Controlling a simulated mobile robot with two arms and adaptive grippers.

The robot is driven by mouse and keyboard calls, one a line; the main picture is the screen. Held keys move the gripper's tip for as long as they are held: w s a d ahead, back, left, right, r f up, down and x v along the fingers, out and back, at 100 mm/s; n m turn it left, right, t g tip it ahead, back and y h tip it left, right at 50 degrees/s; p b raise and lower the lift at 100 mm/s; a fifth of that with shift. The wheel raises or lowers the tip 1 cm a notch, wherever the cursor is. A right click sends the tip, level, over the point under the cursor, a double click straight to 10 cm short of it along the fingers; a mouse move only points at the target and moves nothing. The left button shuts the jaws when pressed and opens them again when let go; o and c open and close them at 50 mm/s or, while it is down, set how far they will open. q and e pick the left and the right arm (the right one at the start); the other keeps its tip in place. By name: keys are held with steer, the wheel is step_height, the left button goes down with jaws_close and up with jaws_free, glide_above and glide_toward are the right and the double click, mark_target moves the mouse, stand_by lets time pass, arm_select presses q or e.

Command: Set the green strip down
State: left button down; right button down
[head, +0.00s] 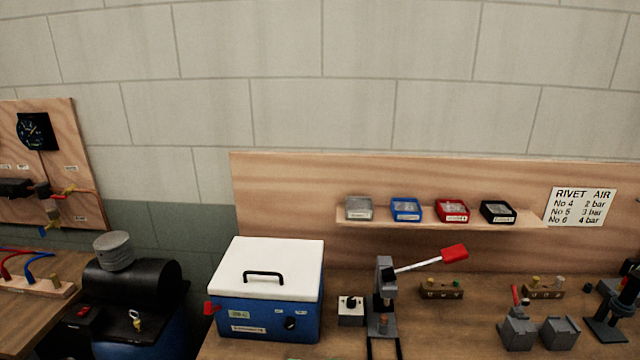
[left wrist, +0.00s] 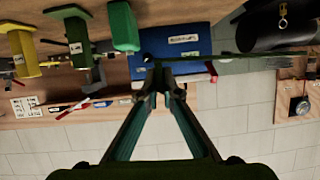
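The green strip (left wrist: 250,54) shows in the left wrist view as a thin, dark green line, nearly edge-on. It runs from my left fingertips out to the right. My left gripper (left wrist: 164,76) has its fingers drawn together at the near end of the strip and appears shut on it. The strip crosses in front of the blue box, and I cannot see it touching any surface. The head view shows neither the strip nor a gripper. My right gripper is not in view.
A white-lidded blue box (head: 268,290) stands on the workbench (head: 460,318), left of a lever press (head: 384,300). Small bins sit on a shelf (head: 440,217). A black tank (head: 132,280) is at left. Green (left wrist: 122,28) and yellow (left wrist: 25,55) uprights stand near my left gripper.

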arm_select(q)
steer(key=w+a+f+m+h+b, duration=0.2)
steer(key=a+f+m+h+b, duration=0.1)
steer(key=a+f+b, duration=0.3)
steer(key=r+m+h+b, duration=0.1)
steer(key=s+r+m+g+h+b, duration=0.1)
steer(key=r+b, duration=0.1)
steer(key=r+m+g+h+b, duration=0.1)
steer(key=r+h, duration=0.1)
steer(key=shift+s+d+r+m, duration=0.1)
steer(key=shift+s+r+m, duration=0.15)
steer(key=shift+m, duration=0.15)
steer(key=s+d+r+m+g+h+b, duration=0.2)
steer(key=s+r+m+g+h+b, duration=0.1)
steer(key=s+r+m+g+h, duration=0.1)
steer(key=shift+s+r, duration=0.35)
steer(key=shift+r, duration=0.35)
